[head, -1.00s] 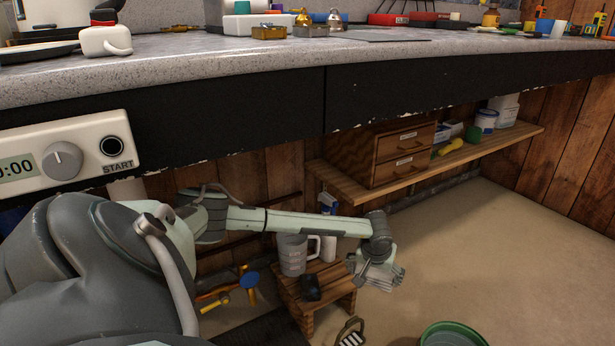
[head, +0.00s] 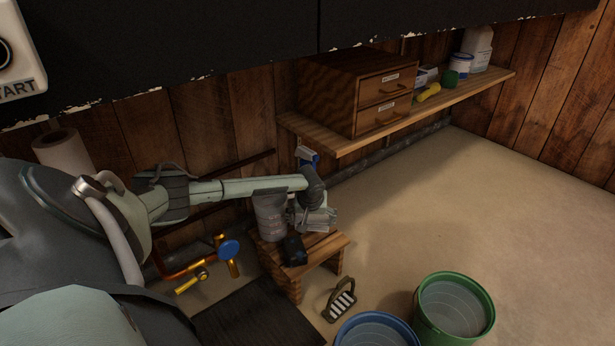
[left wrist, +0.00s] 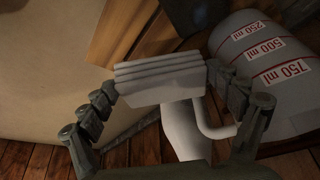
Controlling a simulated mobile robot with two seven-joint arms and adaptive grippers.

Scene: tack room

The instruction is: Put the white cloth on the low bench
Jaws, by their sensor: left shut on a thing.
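The white cloth (left wrist: 160,80) is a folded, layered pad between the fingers of my left gripper (left wrist: 165,100) in the left wrist view. In the head view, my left gripper (head: 316,216) and the cloth (head: 318,223) show small at the back right of the low bench (head: 318,247), a small wooden stool. The gripper is shut on the cloth. Whether the cloth touches the bench top cannot be told. A grey measuring jug (head: 270,215) stands on the bench, close beside the gripper. A black object (head: 294,250) lies at the bench's front. My right gripper is not in view.
The jug (left wrist: 265,70) has red volume marks. A wooden shelf (head: 455,95) with a drawer box (head: 335,95) is behind. A green bucket (head: 488,310), a blue bucket (head: 345,330) and a stirrup-like iron (head: 340,302) stand in front. Floor to the right is clear.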

